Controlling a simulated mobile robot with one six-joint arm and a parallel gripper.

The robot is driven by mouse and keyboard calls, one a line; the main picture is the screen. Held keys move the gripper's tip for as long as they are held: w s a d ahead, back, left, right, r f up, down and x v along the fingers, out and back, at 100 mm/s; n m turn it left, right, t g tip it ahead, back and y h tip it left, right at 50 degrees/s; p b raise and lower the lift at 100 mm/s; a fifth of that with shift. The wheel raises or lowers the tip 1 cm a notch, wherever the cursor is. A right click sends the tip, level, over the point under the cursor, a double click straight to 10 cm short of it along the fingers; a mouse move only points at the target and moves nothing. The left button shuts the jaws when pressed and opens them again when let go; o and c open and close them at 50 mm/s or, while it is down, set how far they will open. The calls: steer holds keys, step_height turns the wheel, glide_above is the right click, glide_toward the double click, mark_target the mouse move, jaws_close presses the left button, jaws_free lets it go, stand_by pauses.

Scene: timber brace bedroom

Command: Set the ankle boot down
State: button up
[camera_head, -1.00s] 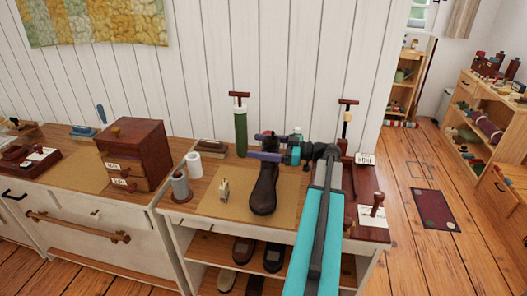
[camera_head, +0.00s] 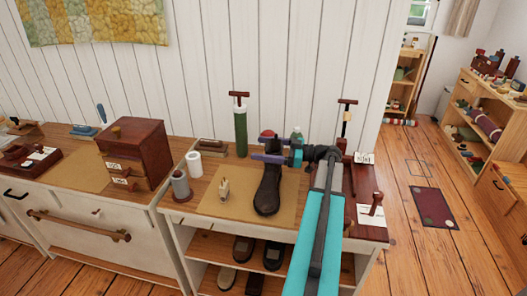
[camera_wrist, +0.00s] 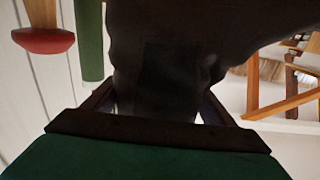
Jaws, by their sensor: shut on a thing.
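The dark brown ankle boot (camera_head: 267,190) is upright over the tan mat (camera_head: 228,204) on the cabinet top, its toe toward the front. My gripper (camera_head: 270,158) comes from the right and is shut on the boot's upper shaft. In the wrist view the boot's dark shaft (camera_wrist: 165,65) fills the middle between the fingers. The sole appears at or very near the mat; I cannot tell whether it touches.
A small pale object (camera_head: 223,190) stands on the mat left of the boot. White and grey spools (camera_head: 194,164), a green cylinder (camera_head: 241,132) and a brush (camera_head: 208,146) stand behind and left. Dark wooden holders (camera_head: 370,205) are at the right. Several shoes (camera_head: 243,249) sit on the shelf below.

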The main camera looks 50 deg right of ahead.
steer(key=shift+f, duration=0.7)
steer(key=o, duration=2)
steer(key=shift+f, duration=0.1)
steer(key=shift+o, duration=0.2)
steer(key=b+v, duration=0.3)
steer(key=v, duration=0.9)
